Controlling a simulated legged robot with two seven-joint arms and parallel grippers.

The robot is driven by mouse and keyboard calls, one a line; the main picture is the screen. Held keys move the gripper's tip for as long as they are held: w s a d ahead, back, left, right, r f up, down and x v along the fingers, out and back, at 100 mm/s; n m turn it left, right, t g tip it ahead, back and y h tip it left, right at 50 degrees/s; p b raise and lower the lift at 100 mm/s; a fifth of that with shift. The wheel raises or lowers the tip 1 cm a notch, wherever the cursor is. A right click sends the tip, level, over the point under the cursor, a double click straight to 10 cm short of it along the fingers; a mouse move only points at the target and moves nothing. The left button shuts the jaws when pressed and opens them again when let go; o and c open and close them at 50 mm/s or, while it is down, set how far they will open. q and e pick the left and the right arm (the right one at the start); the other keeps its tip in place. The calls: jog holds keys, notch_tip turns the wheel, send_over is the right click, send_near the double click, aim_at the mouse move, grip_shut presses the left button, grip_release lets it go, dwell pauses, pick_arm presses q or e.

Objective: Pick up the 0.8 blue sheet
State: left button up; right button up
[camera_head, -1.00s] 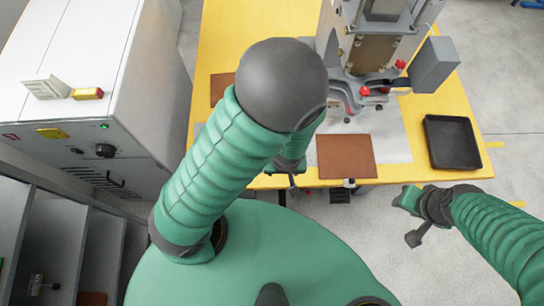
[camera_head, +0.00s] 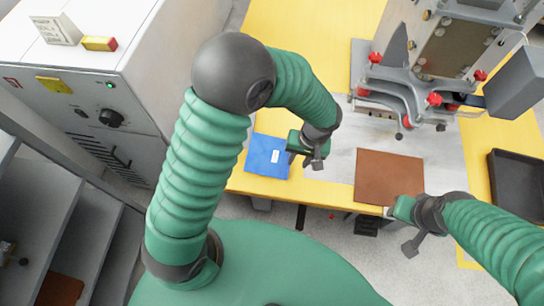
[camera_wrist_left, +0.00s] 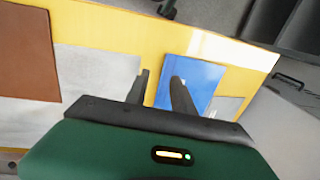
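The blue sheet (camera_head: 262,152) lies flat near the front edge of the yellow table in the head view, with a small white label on it. It also shows in the left wrist view (camera_wrist_left: 205,78), beyond my fingers, with the right-hand finger overlapping its near part. My left gripper (camera_head: 313,162) is just right of the sheet in the head view. In the left wrist view my left gripper (camera_wrist_left: 162,85) has its fingers apart with nothing between them. My right gripper (camera_head: 402,214) is by the table's front edge, below the brown sheet; its opening is unclear.
A brown sheet (camera_head: 388,178) lies on the grey mat (camera_head: 337,165) right of my left gripper. A grey press with red knobs (camera_head: 445,50) stands behind it. A black tray (camera_head: 518,180) is at the right. A white cabinet (camera_head: 90,60) stands left of the table (camera_head: 272,30).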

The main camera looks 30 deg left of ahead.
aim_at(289, 170)
pick_arm(q)
jog(key=a+f, duration=0.1)
jog(key=f, duration=0.4)
jog(key=a+f, duration=0.1)
jog(key=f, duration=0.2)
jog(key=shift+s+a, duration=0.1)
jog(key=shift+a, duration=0.25)
jog(key=shift+f, duration=0.3)
jog(key=shift+d, duration=0.35)
jog(key=shift+c, duration=1)
jog(key=shift+a, duration=0.2)
grip_shut()
